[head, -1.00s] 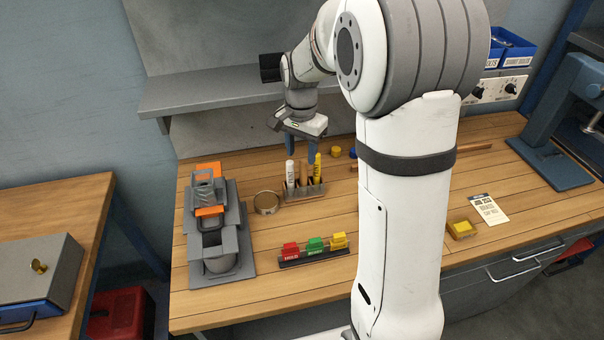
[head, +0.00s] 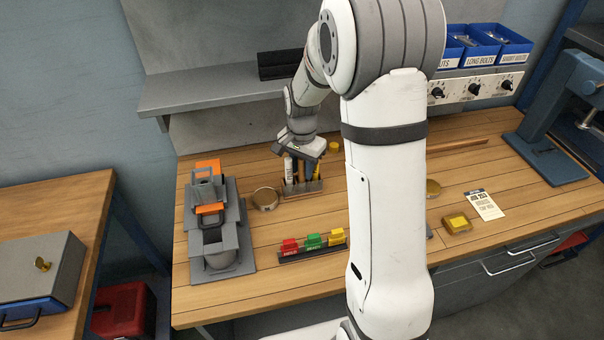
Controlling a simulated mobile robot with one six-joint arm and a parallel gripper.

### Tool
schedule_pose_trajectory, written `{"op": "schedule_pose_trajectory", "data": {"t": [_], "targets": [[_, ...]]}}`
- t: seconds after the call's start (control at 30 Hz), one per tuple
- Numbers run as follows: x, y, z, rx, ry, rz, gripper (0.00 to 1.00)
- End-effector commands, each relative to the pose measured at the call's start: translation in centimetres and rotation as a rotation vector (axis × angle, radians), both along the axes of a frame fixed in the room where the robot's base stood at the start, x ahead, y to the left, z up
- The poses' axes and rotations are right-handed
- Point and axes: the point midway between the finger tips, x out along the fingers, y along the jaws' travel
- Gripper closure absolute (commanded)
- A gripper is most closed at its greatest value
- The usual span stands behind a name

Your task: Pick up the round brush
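A small rack (head: 303,188) stands on the bench left of my arm and holds several upright items. They include a white stick (head: 288,168), a brown wooden handle (head: 299,172) and a yellow item beside a blue finger. I cannot tell for sure which is the round brush; the brown handle may be it, and no bristles show. My gripper (head: 303,165) points down at the rack, its fingertips low among the tops of the items. The gripper body hides those tops, and I cannot see whether the fingers are closed on anything.
A round tin (head: 265,199) stands just left of the rack, with a grey and orange fixture (head: 218,240) further left. Red, green and yellow blocks (head: 313,241) sit in front. A shelf (head: 215,95) overhangs behind.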

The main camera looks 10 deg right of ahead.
Motion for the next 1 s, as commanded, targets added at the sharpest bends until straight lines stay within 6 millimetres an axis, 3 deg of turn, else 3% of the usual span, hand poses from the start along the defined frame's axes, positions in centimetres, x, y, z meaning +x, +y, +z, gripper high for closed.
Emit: {"op": "schedule_pose_trajectory", "data": {"t": [0.33,0.77,1.0], "targets": [[0.0,0.0,0.0,0.0,0.0,0.001,0.99],[0.1,0.1,0.6,0.0,-0.003,0.001,1.0],[0.1,0.1,3.7,0.0,-0.006,0.002,1.0]]}}
